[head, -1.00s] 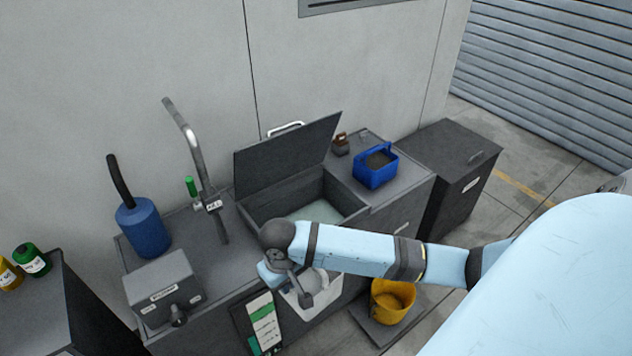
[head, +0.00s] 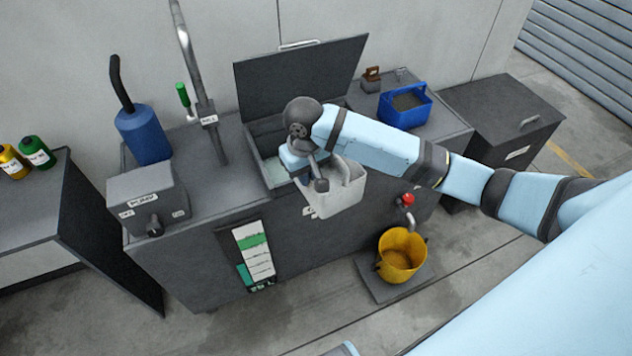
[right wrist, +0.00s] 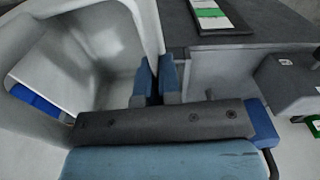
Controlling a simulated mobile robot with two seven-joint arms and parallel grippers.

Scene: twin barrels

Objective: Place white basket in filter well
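The white basket (head: 345,196) hangs from my right gripper (head: 318,180) at the front edge of the dark cabinet, just in front of the well. In the right wrist view the fingers (right wrist: 156,82) close on a white upright part of the basket (right wrist: 100,62), whose hollow inside shows at the left. The filter well (head: 268,172) is the open recess in the cabinet top, with its dark lid (head: 302,78) raised behind it. My right forearm and the basket hide much of the well. My left gripper is not in view.
A blue caddy (head: 405,106) stands right of the well. A tall metal pipe (head: 203,85), a blue canister (head: 143,133) and a pump box (head: 148,197) stand left. A yellow bucket (head: 401,256) stands on the floor below a red-handled tap (head: 408,200).

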